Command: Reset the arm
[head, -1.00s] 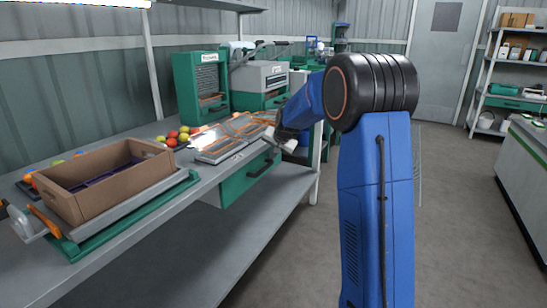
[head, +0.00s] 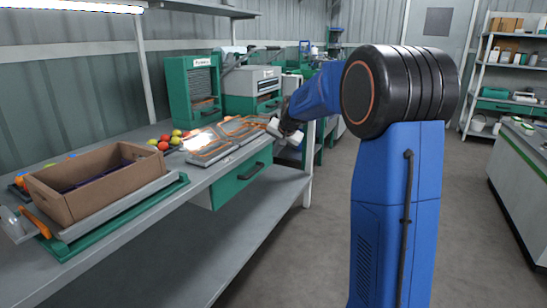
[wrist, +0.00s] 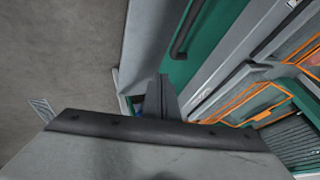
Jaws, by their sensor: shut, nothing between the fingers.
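My arm stands to the right of the bench, and its forearm reaches left toward the bench edge. My gripper (head: 275,127) is at the bench's front edge, beside the flat grey trays with orange outlines (head: 212,152). It is small and partly hidden in the head view. In the wrist view my gripper (wrist: 162,92) points past the green drawer front (wrist: 207,35), with its fingers together and nothing between them. The orange-edged trays (wrist: 250,104) lie to its right there.
A green drawer (head: 238,182) is under the benchtop. Open floor (head: 300,255) lies in front, with a shelf rack (head: 508,90) at the far right.

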